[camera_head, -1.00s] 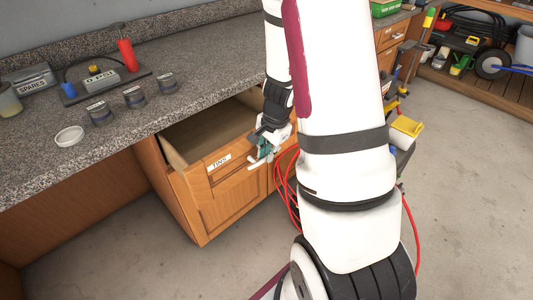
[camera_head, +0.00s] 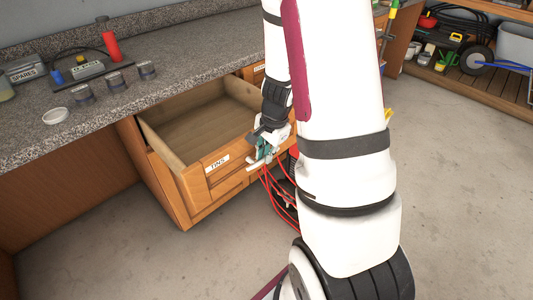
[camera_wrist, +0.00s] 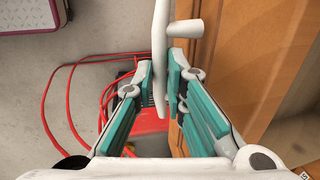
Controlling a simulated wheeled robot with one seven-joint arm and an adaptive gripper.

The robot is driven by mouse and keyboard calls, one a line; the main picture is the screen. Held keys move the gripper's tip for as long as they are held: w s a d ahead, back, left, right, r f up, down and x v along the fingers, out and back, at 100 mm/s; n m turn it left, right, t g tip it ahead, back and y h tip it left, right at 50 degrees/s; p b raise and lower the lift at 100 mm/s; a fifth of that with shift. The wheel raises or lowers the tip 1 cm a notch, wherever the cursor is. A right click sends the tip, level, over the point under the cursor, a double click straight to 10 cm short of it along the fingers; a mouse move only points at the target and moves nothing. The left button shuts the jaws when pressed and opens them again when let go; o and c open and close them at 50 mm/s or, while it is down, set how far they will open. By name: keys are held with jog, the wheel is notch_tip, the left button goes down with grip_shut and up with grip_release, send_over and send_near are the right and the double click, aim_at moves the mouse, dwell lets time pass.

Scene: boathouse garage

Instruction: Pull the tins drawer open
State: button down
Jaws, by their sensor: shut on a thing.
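The tins drawer (camera_head: 208,178) is a wooden drawer with a white "TINS" label on its front. It stands well out from the cabinet under the grey speckled counter, and its inside looks empty. My gripper (camera_head: 262,151) is at the right part of the drawer front. In the wrist view my gripper (camera_wrist: 164,85) has its teal-padded fingers on either side of a white bar handle (camera_wrist: 160,45), shut on it. The handle's post meets the wooden front at the right of that view. In the head view my gripper and arm hide part of the handle and the drawer's right end.
Several small dark tins (camera_head: 115,82) and a white round lid (camera_head: 55,116) sit on the counter (camera_head: 190,60). Red hose (camera_head: 277,200) hangs and lies beside the drawer's right end, also below my gripper in the wrist view (camera_wrist: 60,112). The floor (camera_head: 120,250) in front is clear.

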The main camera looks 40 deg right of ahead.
jog(key=c, duration=1.6)
grip_release()
jog(key=shift+c, duration=0.2)
notch_tip(320, 180, up, 12)
jog(key=s, duration=0.2)
jog(key=shift+s, duration=0.15)
jog(key=s+a+r+n+y+p, duration=0.1)
jog(key=s+a+r+n+p, duration=0.3)
jog(key=a+r, duration=0.45)
jog(key=s+a+r+n+t+p, duration=0.1)
jog(key=s+a+r+n+p, duration=0.2)
jog(key=s+a+r+n, duration=0.2)
jog(key=s+a+r+n+t+h+p, duration=0.1)
jog(key=s+a+r+n+p, duration=0.2)
jog(key=s+a+r+n, duration=0.3)
jog(key=s+r+n, duration=0.2)
jog(key=s+r, duration=0.2)
jog(key=shift+s+a+n, duration=0.25)
jog(key=shift+s+n, duration=0.05)
jog(key=shift+s, duration=0.05)
